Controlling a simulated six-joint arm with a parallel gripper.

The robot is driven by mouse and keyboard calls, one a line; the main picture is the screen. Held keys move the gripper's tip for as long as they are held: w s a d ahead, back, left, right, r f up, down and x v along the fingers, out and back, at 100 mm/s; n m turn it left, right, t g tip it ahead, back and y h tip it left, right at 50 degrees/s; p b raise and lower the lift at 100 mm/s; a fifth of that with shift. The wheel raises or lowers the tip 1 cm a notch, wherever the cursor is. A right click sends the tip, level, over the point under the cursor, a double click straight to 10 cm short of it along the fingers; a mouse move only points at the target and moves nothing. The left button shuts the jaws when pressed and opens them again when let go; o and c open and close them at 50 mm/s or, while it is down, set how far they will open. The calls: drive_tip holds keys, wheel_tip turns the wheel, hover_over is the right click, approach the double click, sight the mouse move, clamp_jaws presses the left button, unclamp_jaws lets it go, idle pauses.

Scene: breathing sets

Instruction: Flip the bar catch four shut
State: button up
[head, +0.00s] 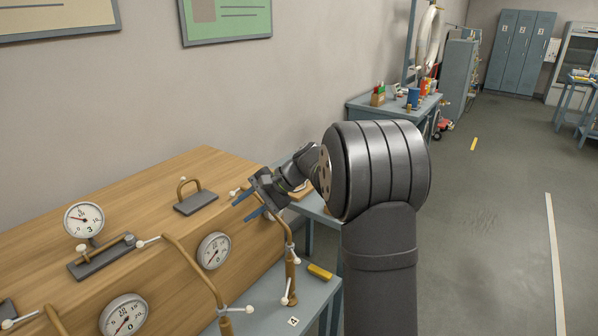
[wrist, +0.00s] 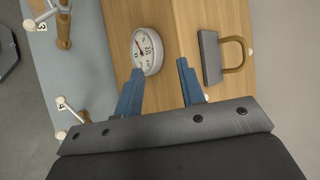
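A catch with a dark grey plate (head: 196,204) and a brass loop bar (head: 188,184) sits on top of the wooden cabinet (head: 150,190). Its bar appears raised above the plate. It carries no number I can read, so I cannot confirm it is catch four. In the wrist view its plate (wrist: 211,58) and bar (wrist: 238,44) lie to the right of my fingers. My gripper (head: 243,209) is open and empty, with blue fingers near the cabinet's right end, apart from the catch. In the wrist view the fingertips (wrist: 160,68) have a gap between them, with a gauge beyond.
Gauges (head: 214,251) (head: 124,315) sit on the cabinet front, and another (head: 84,220) stands on top beside a grey plate (head: 101,260). Brass pipes with white-knobbed handles (head: 235,310) rise in front. A tag marked 4 (head: 293,321) and a yellow object (head: 319,272) lie on the bench.

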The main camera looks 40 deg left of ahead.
drive_tip(key=m+y, duration=0.1)
drive_tip(key=m+t+y, duration=0.4)
drive_tip(key=m+y, duration=0.5)
drive_tip(key=m, duration=0.3)
approach(232, 194)
drive_tip(key=a, duration=0.7)
drive_tip(key=s+a, duration=0.1)
drive_tip(key=a, duration=0.2)
drive_tip(key=shift+a+f, duration=0.2)
drive_tip(key=shift+f, duration=0.1)
